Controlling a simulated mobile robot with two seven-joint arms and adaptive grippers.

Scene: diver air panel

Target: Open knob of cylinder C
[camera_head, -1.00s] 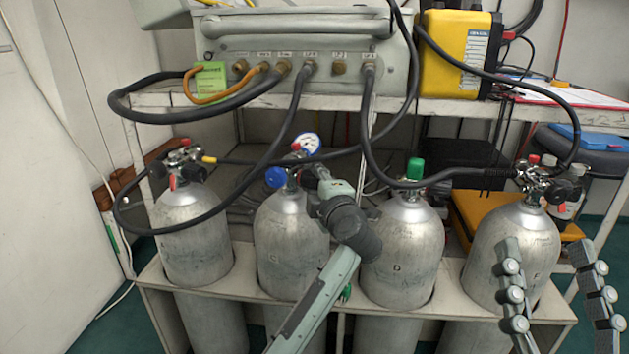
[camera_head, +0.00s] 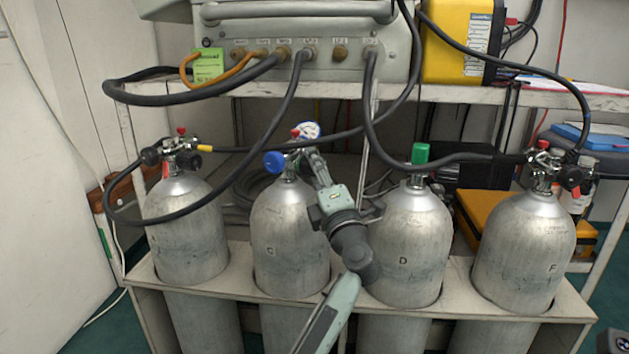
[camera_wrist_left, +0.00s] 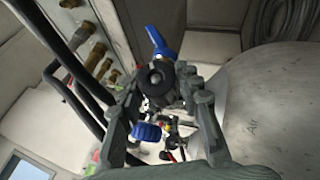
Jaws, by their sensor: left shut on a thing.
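Cylinder C (camera_head: 290,225) is the grey cylinder second from the left, standing upright in the rack. Its valve carries a blue knob (camera_head: 274,161) on the left and a gauge (camera_head: 309,131) behind. My left gripper (camera_head: 311,160) reaches the right side of this valve from the front. In the left wrist view, a round black knob (camera_wrist_left: 157,77) sits between the fingers of my left gripper (camera_wrist_left: 163,84), which is shut on it. A blue knob (camera_wrist_left: 147,133) shows beyond. In the head view the gripper hides the black knob.
Cylinder D (camera_head: 405,245) with a green cap (camera_head: 420,153) stands close right of my left arm. Cylinder F (camera_head: 525,250) is far right, another cylinder (camera_head: 187,235) far left. Black hoses (camera_head: 283,120) hang from the panel (camera_head: 310,50) across the valves. The rack (camera_head: 490,318) fronts the cylinders.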

